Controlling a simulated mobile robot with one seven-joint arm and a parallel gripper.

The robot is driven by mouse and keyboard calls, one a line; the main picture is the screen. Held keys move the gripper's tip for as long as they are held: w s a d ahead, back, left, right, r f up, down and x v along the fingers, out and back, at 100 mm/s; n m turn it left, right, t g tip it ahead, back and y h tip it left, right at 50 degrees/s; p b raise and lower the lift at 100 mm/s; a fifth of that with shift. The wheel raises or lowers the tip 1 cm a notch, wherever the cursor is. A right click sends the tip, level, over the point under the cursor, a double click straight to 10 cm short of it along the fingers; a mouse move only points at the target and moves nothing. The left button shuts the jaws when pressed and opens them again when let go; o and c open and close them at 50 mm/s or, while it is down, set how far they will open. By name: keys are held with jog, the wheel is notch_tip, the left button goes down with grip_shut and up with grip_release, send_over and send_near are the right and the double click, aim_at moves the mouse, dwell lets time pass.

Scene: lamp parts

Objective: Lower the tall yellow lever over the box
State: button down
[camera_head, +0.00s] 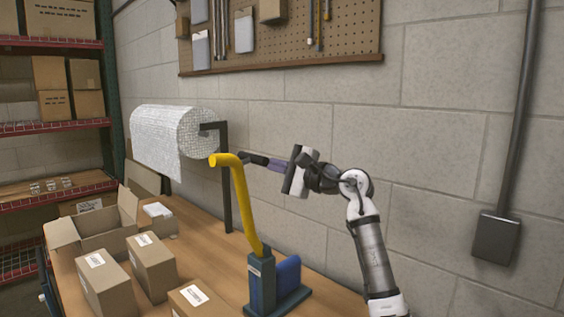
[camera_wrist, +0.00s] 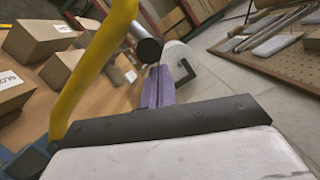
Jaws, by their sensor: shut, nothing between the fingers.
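The tall yellow lever (camera_head: 246,205) stands nearly upright, leaning slightly left, on a dark blue base (camera_head: 262,288) on the table; its top bends over to the left. It also rises at the left in the wrist view (camera_wrist: 92,70). A dark cylindrical piece (camera_wrist: 148,50) shows by its upper part. My gripper (camera_head: 268,163) is shut and empty, its purple fingers just right of the lever's top. The fingers (camera_wrist: 160,85) also show in the wrist view, close to the dark piece; contact cannot be told. Closed cardboard boxes (camera_head: 152,266) lie left of the base.
An open carton (camera_head: 95,240) stands at the table's back left. A paper roll (camera_head: 170,140) hangs on a dark stand (camera_head: 226,190) behind the lever. The block wall (camera_head: 440,150) with a pegboard (camera_head: 350,35) is close behind my arm. Shelves (camera_head: 60,120) stand at the far left.

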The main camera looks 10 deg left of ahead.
jog(key=shift+s+a, duration=0.15)
dwell(0.3)
jog(key=s+a+f+n+h+b, duration=0.1)
jog(key=s+a+f+n+b, duration=0.25)
jog(key=s+b, duration=0.3)
jog(key=s+a+f+n+h+b, duration=0.1)
jog(key=s+a+f+n+b, duration=0.1)
jog(key=s+a+n+b, duration=0.35)
jog(key=s+a+f+n+h+b, duration=0.1)
jog(key=s+a+f+n+b, duration=0.3)
jog(key=s+f+b, duration=0.4)
jog(key=shift+s+a+f+n+h+b, duration=0.3)
jog(key=shift+f+n+b, duration=0.2)
jog(key=shift+f+b, duration=1.45)
jog(key=v, duration=1.3)
jog(key=shift+d, duration=0.35)
